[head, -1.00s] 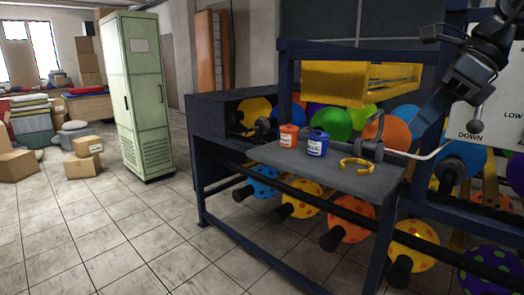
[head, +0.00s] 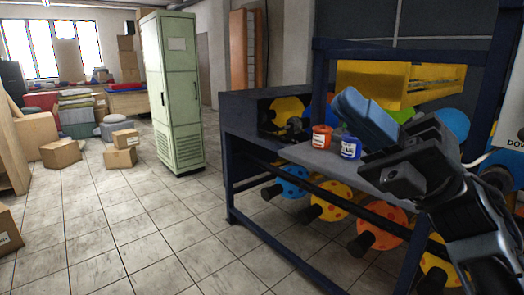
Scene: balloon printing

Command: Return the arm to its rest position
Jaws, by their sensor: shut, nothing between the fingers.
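My arm comes in from the lower right of the head view, in front of the balloon machine (head: 240,148). My gripper (head: 350,105) is at its upper end, with its blue fingers together and nothing held. It appears in front of the machine's grey shelf (head: 303,155) and hides the shelf's right part. An orange-red pot (head: 321,137) and a blue pot (head: 350,148) stand on the shelf, just left of and below the fingers. They look apart from the gripper, though the depth is hard to judge.
A pale green cabinet (head: 172,95) stands left of the machine. Cardboard boxes (head: 120,157) lie on the tiled floor further left. A yellow tray (head: 400,85) is mounted above the shelf.

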